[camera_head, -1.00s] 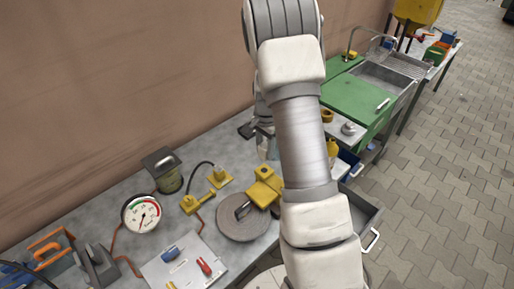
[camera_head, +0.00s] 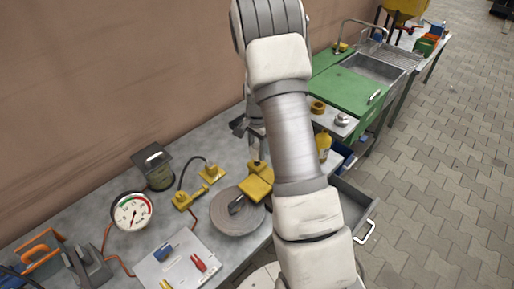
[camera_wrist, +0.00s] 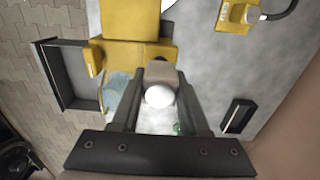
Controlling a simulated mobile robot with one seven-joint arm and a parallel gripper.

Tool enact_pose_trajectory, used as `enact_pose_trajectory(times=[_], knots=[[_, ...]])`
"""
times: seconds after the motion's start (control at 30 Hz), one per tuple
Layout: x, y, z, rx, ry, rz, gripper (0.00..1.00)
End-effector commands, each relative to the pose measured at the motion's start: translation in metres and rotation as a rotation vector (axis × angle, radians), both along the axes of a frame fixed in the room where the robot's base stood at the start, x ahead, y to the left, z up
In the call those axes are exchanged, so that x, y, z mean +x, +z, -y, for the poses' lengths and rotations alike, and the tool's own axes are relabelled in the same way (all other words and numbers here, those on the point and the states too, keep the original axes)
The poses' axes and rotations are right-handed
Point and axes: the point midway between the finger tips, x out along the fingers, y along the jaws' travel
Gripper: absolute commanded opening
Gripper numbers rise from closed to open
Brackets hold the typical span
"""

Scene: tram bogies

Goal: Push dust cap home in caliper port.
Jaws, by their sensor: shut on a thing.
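The yellow caliper (camera_head: 258,184) sits over the edge of a round grey disc (camera_head: 232,222) on the bench. In the wrist view the caliper (camera_wrist: 137,52) lies just beyond my fingertips. My gripper (camera_wrist: 160,90) is shut on a white, round-ended piece, which I take to be the dust cap (camera_wrist: 159,96). A grey-beige block (camera_wrist: 162,71) lies between the cap and the caliper; I cannot tell whether the cap touches it. The port itself cannot be made out. In the head view my gripper (camera_head: 256,150) is small and partly unclear, just behind the caliper.
A dial gauge (camera_head: 132,211), a lidded jar (camera_head: 154,170) and yellow fittings with a black hose (camera_head: 184,199) stand left of the disc. A white board (camera_head: 186,262) with small coloured parts lies in front. An open drawer (camera_head: 352,205) juts out at the right.

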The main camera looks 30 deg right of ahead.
Motion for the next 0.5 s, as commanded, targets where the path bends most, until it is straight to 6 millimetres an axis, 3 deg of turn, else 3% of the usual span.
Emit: enact_pose_trajectory(times=[0.2, 0.5], knots=[[0.000, -0.019, 0.000, 0.000, 0.000, -0.001, 0.00], [0.000, -0.020, 0.000, 0.000, 0.000, 0.000, 0.00]])
